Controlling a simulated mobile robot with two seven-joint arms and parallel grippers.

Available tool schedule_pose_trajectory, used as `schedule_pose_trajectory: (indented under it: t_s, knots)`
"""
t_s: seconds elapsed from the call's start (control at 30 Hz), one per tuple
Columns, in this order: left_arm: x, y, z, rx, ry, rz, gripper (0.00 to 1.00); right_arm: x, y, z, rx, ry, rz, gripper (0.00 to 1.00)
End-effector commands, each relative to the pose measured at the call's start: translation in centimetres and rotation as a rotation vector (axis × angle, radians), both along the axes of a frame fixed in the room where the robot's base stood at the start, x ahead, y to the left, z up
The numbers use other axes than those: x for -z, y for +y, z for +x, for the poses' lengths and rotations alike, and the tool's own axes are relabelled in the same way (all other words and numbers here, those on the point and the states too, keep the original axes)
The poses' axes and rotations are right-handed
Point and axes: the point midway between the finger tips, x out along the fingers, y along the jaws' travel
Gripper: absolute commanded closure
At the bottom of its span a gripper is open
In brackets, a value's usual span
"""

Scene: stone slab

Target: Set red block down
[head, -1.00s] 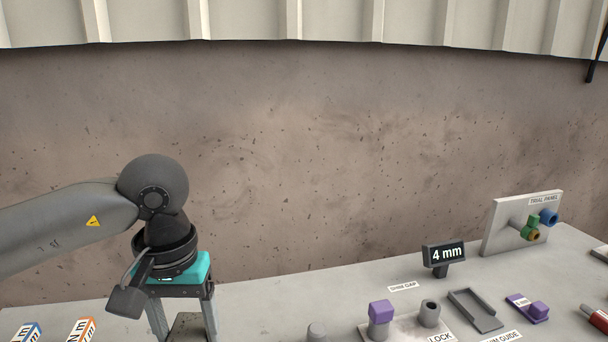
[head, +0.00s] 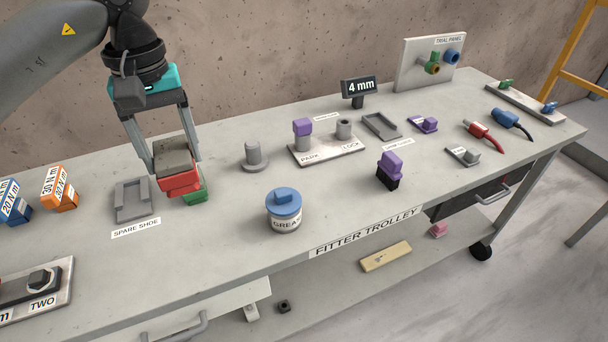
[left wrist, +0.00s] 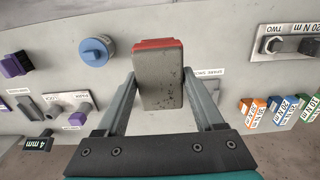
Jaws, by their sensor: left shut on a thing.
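My left gripper (head: 163,160) is shut on the red block (head: 181,183), with one finger on each side. The block has a worn grey slab-like face (head: 175,155) on top and a red body below. In the left wrist view its grey face (left wrist: 159,85) sits between the fingers, with a red edge (left wrist: 158,43) at the far end. A green piece (head: 195,194) shows just under the red block in the head view; I cannot tell whether they touch. My right gripper is not in view.
The grey SPARE SHOE tray (head: 133,200) lies just left of the block. A blue-lidded tin (head: 284,208) stands to the right, a grey peg (head: 253,155) behind it. Orange (head: 58,189) and blue torque blocks are at left. Bare tabletop (head: 225,230) lies in front.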

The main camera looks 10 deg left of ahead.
Motion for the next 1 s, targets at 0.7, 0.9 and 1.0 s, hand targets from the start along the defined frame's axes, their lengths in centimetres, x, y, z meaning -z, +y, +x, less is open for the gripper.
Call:
schedule_pose_trajectory:
  t_s: [0.7,0.9,1.0]
  knots:
    - [13.0,0.1,-0.1,-0.003,0.004,0.001,1.00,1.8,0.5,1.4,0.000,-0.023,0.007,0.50]
    - [15.5,0.1,0.0,-0.002,-0.001,0.001,1.00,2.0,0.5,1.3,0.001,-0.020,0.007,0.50]
    - [16.0,0.0,0.0,-0.002,-0.001,-0.001,1.00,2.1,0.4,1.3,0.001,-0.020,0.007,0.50]
